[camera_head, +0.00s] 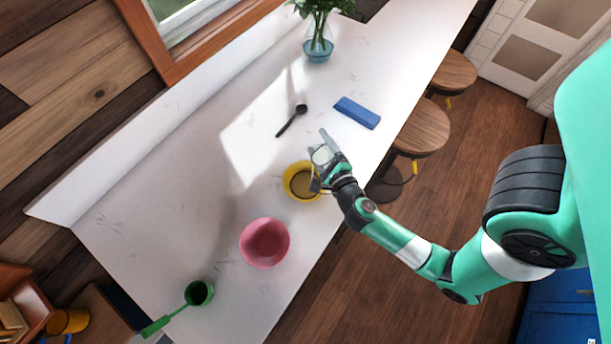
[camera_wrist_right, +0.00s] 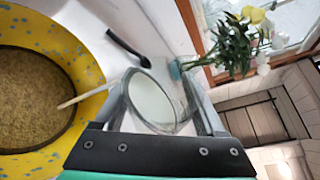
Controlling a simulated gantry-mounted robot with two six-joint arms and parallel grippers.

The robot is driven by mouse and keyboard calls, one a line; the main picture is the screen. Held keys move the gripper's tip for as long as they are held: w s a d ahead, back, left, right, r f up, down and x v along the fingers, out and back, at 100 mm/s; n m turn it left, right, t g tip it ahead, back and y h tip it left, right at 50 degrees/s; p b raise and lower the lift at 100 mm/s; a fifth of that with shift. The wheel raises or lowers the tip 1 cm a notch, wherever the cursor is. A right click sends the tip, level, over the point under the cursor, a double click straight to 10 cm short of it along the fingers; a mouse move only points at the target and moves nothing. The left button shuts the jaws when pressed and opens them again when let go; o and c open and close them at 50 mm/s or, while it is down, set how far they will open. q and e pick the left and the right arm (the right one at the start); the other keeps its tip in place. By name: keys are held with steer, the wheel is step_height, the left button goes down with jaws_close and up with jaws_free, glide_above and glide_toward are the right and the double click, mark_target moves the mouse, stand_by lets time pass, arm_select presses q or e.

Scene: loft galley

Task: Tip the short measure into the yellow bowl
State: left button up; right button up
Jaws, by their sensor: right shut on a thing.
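My right gripper (camera_head: 322,160) is shut on a clear glass measure, which shows best in the right wrist view (camera_wrist_right: 155,103) between the two fingers. The glass is tilted, and its round mouth faces the wrist camera. I cannot tell how much is in it. The yellow bowl (camera_head: 288,178) stands on the counter just below and beside the gripper. In the right wrist view the bowl (camera_wrist_right: 85,53) is yellow with blue-grey specks and holds brown grainy stuff. A thin pale strip (camera_wrist_right: 83,96) spans between bowl and glass. My left gripper is not in view.
A pink bowl (camera_head: 265,243) and a green long-handled pan (camera_head: 199,293) stand nearer on the white counter (camera_head: 180,200). A black spoon (camera_head: 291,121), a blue block (camera_head: 357,112) and a flower vase (camera_head: 318,48) lie or stand beyond. Stools (camera_head: 420,128) line the right edge.

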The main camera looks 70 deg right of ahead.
mark_target(316, 157)
steer(key=shift+w+a+r+n+t+h, duration=0.15)
steer(key=shift+r+n+h, duration=0.2)
steer(key=shift+n, duration=0.3)
steer(key=shift+s+r+n+t+h, duration=0.15)
steer(key=shift+r+n+h, duration=0.15)
steer(key=shift+n, duration=0.35)
stand_by(1.3)
steer(key=shift+w+a+f+n+h+b, duration=0.2)
steer(key=shift+w+a+n+b, duration=0.1)
steer(key=shift+a+n, duration=0.1)
steer(key=shift+w+a+f+n+h+b, duration=0.15)
steer(key=shift+w+a+f+n, duration=0.1)
steer(key=shift+a+n, duration=0.15)
stand_by(0.6)
steer(key=shift+w+a+r+n+t+h, duration=0.15)
steer(key=shift+r+n+t, duration=0.15)
steer(key=shift+n, duration=0.3)
steer(key=shift+a+r+n+t+h, duration=0.15)
steer(key=shift+r+n+t, duration=0.1)
steer(key=shift+n, duration=0.35)
stand_by(0.8)
